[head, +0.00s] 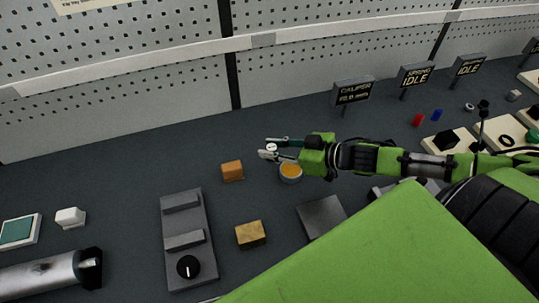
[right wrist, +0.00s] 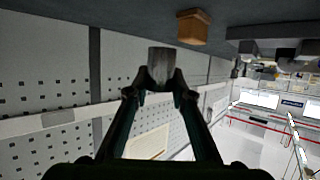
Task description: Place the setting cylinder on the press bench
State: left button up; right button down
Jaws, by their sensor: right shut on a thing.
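My right gripper (head: 270,148) reaches in from the right above the bench, fingers pointing left. In the right wrist view its two fingertips (right wrist: 160,88) are closed on a small grey metallic cylinder (right wrist: 160,67), which I take for the setting cylinder. In the head view only a small pale round end (head: 271,147) of it shows between the fingers. It appears held above the dark bench top (head: 130,170). No label marks the press bench, so I cannot tell which fixture it is. My left gripper is not in view.
Near the gripper are an orange block (head: 232,171), a round orange-topped dish (head: 291,172), a brass-coloured block (head: 250,235) and a grey plate (head: 321,216). A grey fixture with a black knob (head: 188,267) stands left.

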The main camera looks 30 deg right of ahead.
aim_at(269, 148)
jog(key=w+f, duration=0.2)
jog(key=w+d+f, duration=0.1)
jog(key=w+f, duration=0.1)
jog(key=shift+d+f, duration=0.15)
jog(key=shift+f, duration=0.2)
jog(key=shift+s+f+p, duration=0.1)
jog(key=shift+f+p, duration=0.5)
jog(key=shift+f, duration=0.85)
